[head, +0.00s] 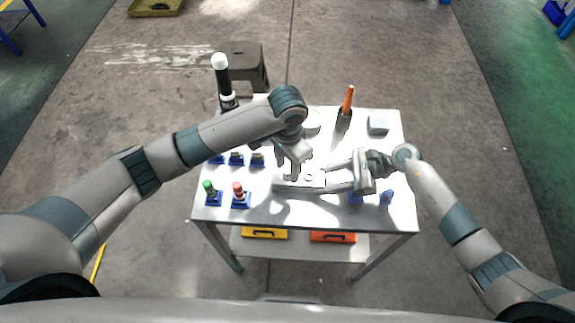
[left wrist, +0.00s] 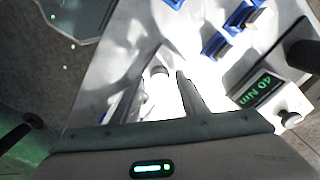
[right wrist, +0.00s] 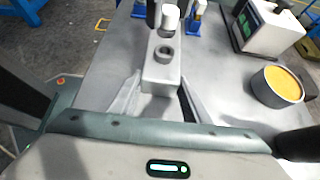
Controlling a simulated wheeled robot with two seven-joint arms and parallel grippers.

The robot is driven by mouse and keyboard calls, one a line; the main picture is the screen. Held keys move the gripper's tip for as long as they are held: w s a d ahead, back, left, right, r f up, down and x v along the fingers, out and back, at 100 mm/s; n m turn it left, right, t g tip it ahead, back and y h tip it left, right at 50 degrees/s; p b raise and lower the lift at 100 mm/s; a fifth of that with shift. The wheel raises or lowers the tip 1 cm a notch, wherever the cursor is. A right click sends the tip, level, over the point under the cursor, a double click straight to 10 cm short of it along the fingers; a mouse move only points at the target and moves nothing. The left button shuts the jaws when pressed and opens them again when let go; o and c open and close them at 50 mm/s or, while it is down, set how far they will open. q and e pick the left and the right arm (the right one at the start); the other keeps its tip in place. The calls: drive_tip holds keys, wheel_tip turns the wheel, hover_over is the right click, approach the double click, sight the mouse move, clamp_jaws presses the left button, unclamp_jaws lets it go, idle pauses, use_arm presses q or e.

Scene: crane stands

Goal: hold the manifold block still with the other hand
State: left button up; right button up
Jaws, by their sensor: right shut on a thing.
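The pale grey manifold block (head: 312,181) lies near the middle of the table; glare washes out much of it. In the right wrist view the block (right wrist: 161,72) has a round port on top, with a white cylinder (right wrist: 170,18) standing beyond it. My right gripper (head: 352,178) is shut on the block's near end, one finger (right wrist: 158,98) along each side. My left gripper (head: 291,174) is above the block's other end. In the left wrist view its fingers (left wrist: 161,76) are apart, with a pale round part between their tips and a gap visible. Contact there is hard to judge.
Red-topped (head: 240,195) and green-topped (head: 211,192) pieces stand in blue holders at front left, with more blue holders (head: 236,159) behind. A display unit (right wrist: 268,27), a yellow-filled bowl (right wrist: 278,86) and an orange-handled tool (head: 348,99) stand nearby.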

use_arm(q)
drive_tip(key=n, duration=0.4)
drive_tip(key=shift+n, duration=0.3)
drive_tip(key=shift+n, duration=0.3)
drive_tip(key=n, duration=0.4)
clamp_jaws()
drive_tip(key=m, duration=0.3)
drive_tip(key=shift+m, duration=1)
